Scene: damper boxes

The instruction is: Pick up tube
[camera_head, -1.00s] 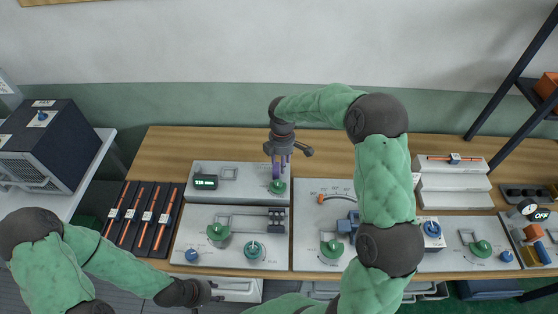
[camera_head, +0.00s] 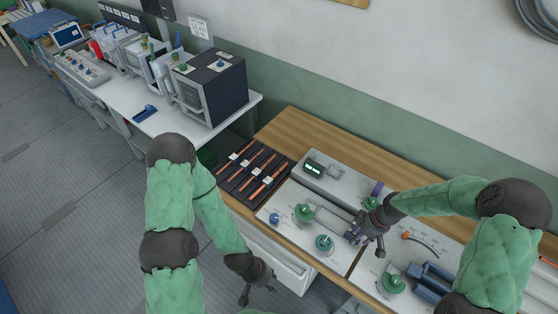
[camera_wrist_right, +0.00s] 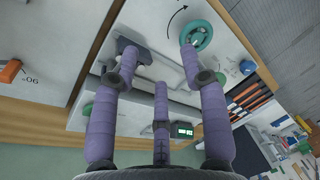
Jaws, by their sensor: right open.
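Several orange tubes (camera_head: 269,174) lie side by side in a black rack (camera_head: 228,189) with white labels, at the left end of the wooden bench. Part of the rack also shows at the right of the right wrist view (camera_wrist_right: 237,107). My right gripper (camera_head: 367,239) is open and empty over the grey control panel, right of the rack, near the sliding latch. Its purple fingers (camera_wrist_right: 160,60) are spread in the right wrist view. My left gripper (camera_head: 257,290) hangs low in front of the bench, below the rack; its finger opening is too small to judge.
Green knobs (camera_head: 324,243) and a blue knob (camera_head: 274,218) stand up from the panel. A grey box with a green display (camera_head: 313,169) stands behind it. A white table (camera_head: 167,122) with a dark cabinet (camera_head: 209,84) is at the left, with open floor before it.

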